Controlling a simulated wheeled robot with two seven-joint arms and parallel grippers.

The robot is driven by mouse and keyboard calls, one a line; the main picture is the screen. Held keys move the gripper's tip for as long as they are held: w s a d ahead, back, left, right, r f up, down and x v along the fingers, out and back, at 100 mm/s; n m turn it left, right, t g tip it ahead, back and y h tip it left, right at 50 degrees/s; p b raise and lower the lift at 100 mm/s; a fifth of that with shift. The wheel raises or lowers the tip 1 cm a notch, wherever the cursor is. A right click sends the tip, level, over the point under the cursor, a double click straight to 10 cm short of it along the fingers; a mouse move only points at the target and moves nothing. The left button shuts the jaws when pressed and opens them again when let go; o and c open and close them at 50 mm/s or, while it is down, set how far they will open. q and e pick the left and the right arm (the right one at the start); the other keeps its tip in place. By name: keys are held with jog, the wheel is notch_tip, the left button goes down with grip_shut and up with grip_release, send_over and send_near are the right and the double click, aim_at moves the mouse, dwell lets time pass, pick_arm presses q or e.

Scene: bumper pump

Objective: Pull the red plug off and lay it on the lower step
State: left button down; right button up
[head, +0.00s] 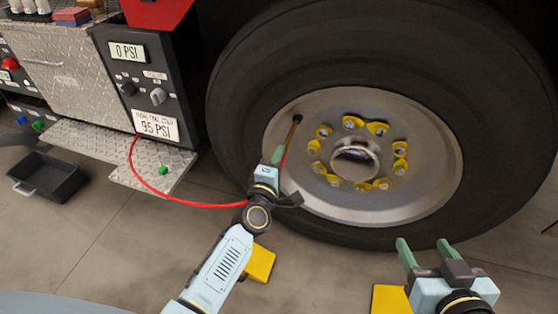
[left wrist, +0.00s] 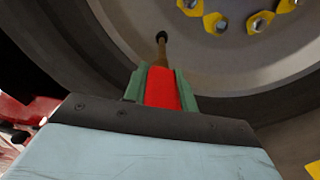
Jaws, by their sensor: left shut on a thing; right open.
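The red plug (left wrist: 161,90) is between the green fingers of my left gripper (left wrist: 162,86), which is shut on it. It meets the lower end of the brass valve stem (left wrist: 162,55), which comes out of a dark hole in the wheel. In the head view my left gripper (head: 278,157) is in front of the wheel's rim, with the plug mostly hidden. A red hose (head: 165,194) runs from the panel to this gripper. The lower step (head: 135,183) is diamond plate, with a small green cap (head: 163,170) on it. My right gripper (head: 424,250) is open and empty.
The big tire (head: 237,95) fills the right, with yellow-marked nuts on its wheel (head: 430,165). A control panel (head: 150,85) reads 0 PSI and 95 PSI. A black tray (head: 45,177) and yellow blocks (head: 260,263) are on the floor.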

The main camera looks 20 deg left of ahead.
pick_arm(q)
jog(key=shift+s+a+f+p, duration=0.1)
jog(key=shift+s+p, duration=0.5)
jog(key=shift+s, duration=1.9)
